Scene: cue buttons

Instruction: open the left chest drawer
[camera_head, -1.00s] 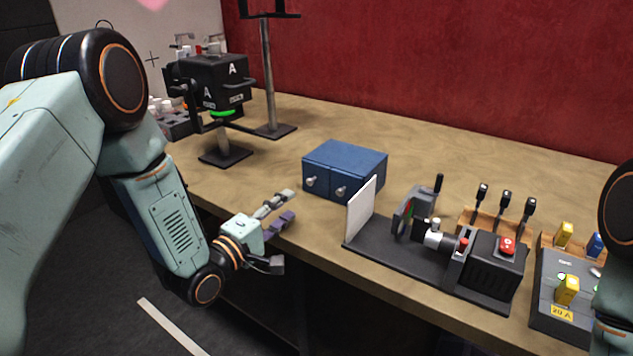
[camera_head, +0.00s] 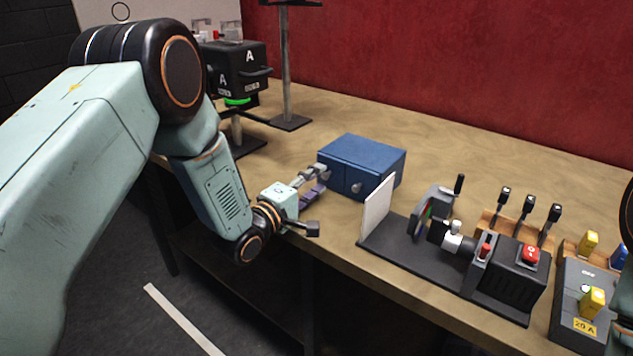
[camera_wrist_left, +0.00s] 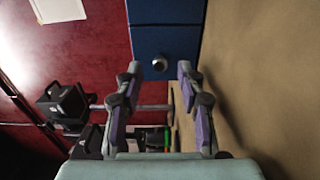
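A small blue chest (camera_head: 375,152) stands on the table with two drawers side by side, each with a round metal knob. The right drawer's knob (camera_head: 356,188) shows clearly in the head view. My left gripper (camera_head: 320,180) is at the left drawer's front and partly hides that drawer and its knob. In the left wrist view, the left drawer's knob (camera_wrist_left: 159,63) lies between the two spread fingertips of my left gripper (camera_wrist_left: 160,70), with a gap on each side. The gripper is open and holds nothing. The drawers look shut. My right gripper is out of view.
A white upright panel (camera_head: 377,208) on a dark base stands just right of the chest. Several levers (camera_head: 528,207), a red button (camera_head: 530,254) and yellow plugs (camera_head: 592,302) are further right. A black box device (camera_head: 240,70) stands behind my left arm.

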